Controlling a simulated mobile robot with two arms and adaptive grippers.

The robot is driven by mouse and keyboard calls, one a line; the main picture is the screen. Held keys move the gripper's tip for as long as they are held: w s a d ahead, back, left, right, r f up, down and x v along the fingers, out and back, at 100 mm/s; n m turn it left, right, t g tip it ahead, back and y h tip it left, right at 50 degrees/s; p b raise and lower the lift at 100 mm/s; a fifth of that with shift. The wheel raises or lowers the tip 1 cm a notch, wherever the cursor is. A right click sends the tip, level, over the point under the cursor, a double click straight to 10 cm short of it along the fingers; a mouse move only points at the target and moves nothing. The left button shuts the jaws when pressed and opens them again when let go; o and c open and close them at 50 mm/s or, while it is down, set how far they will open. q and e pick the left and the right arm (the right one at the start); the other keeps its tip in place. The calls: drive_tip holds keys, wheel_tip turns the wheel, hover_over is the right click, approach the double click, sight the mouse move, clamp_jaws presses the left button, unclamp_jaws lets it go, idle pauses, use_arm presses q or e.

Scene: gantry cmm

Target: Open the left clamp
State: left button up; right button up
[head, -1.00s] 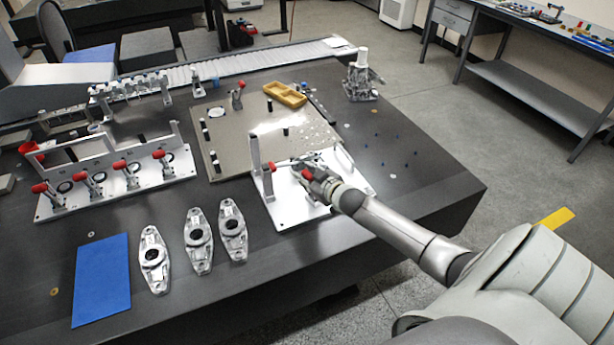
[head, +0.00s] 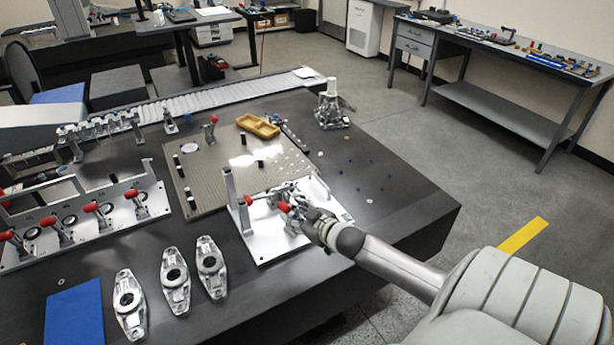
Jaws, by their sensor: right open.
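A small bright metal fixture plate (head: 268,246) sits near the table's front right edge. It carries an upright post and two red-tipped clamps. The left clamp's red handle (head: 248,200) stands beside the post. The right clamp's red handle (head: 284,207) is right by my right gripper (head: 293,204). My right gripper is open and comes in from the right over the plate. Its fingers overlap the right clamp in the picture, so I cannot tell whether they touch it. The left clamp's arm is too small to read clearly. My left gripper is not in view.
A perforated plate (head: 205,190) with black pegs and a yellow tray (head: 258,126) lies behind. A longer fixture (head: 85,235) with several red-handled clamps stands at left. Several metal castings (head: 174,280) and a blue mat (head: 73,320) lie in front. The table's right part is mostly clear.

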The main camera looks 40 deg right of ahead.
drive_tip(key=shift+v, duration=2.4)
drive_tip(key=shift+f, duration=0.1)
